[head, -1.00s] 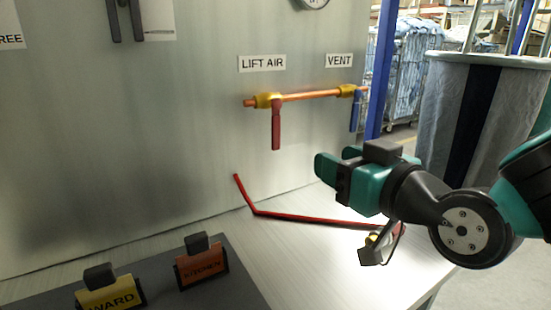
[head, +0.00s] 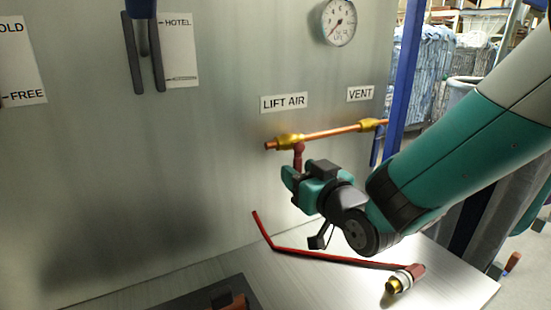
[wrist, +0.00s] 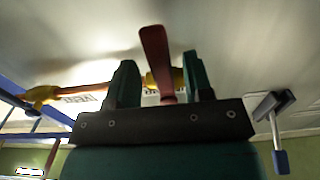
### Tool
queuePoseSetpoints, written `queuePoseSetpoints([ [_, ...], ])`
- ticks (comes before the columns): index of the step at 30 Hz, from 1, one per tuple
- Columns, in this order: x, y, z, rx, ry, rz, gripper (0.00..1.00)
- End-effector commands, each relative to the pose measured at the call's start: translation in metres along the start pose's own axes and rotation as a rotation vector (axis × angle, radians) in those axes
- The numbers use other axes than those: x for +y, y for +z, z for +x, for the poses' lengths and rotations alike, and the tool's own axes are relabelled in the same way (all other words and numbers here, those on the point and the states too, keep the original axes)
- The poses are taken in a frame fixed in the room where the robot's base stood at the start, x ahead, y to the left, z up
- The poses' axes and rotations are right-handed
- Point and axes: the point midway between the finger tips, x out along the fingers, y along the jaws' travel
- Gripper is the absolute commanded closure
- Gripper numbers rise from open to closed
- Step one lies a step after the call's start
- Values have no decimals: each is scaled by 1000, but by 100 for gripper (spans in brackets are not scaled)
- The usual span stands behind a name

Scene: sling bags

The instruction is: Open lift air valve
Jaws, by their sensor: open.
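The lift air valve has a brass body (head: 289,141) on a copper pipe, below the LIFT AIR label (head: 284,102). Its red handle (head: 298,155) hangs down from the pipe, its lower part hidden by my gripper. My gripper (head: 290,184) is at the handle in the head view. In the wrist view, the open fingers of my gripper (wrist: 161,75) stand on either side of the red handle (wrist: 155,50), with gaps between them and it. I cannot tell whether either finger touches it.
A gauge (head: 339,22) is above. A dark two-pronged lever (head: 143,55) is at upper left. A red hose (head: 330,256) with a brass fitting (head: 393,286) lies on the bench.

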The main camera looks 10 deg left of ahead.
Motion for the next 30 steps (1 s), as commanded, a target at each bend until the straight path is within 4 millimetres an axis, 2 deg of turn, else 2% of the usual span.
queuePoseSetpoints([
  [12, 2, 1, 5, 0, 8, 0, 53],
  [13, 2, 1, 5, 0, 8, 0, 55],
  [19, 2, 0, 4, 0, 8, 0, 100],
  [26, 2, 1, 6, 0, 6, -6, 100],
  [30, -6, 2, 15, 1, -13, -32, 100],
])
